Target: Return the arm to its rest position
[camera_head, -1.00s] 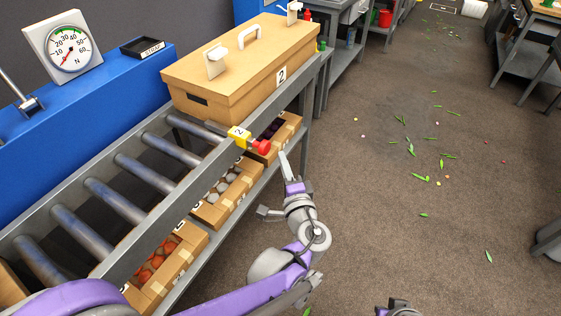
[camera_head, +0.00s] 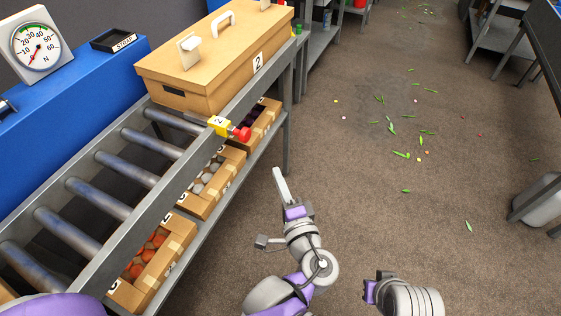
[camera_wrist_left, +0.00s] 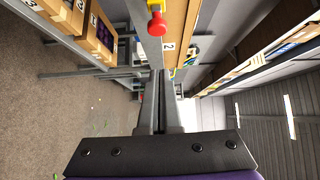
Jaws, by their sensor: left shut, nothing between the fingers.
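My left gripper (camera_head: 281,184) is shut and empty in the head view. Its thin grey fingers point up the picture, over the carpet just right of the roller conveyor, clear of the frame and boxes. In the left wrist view the two fingers (camera_wrist_left: 158,105) lie together with nothing between them. The left forearm bends back toward the bottom edge. Part of my right arm (camera_head: 415,300) shows at the bottom; its gripper cannot be made out.
The roller conveyor (camera_head: 128,237) carries a large box marked 2 (camera_head: 205,62). A red button (camera_head: 242,134) sticks out from its side. Small boxes (camera_head: 152,262) stand on the shelf below. The carpet (camera_head: 350,190) to the right is open, with scattered leaves (camera_head: 400,154) farther off.

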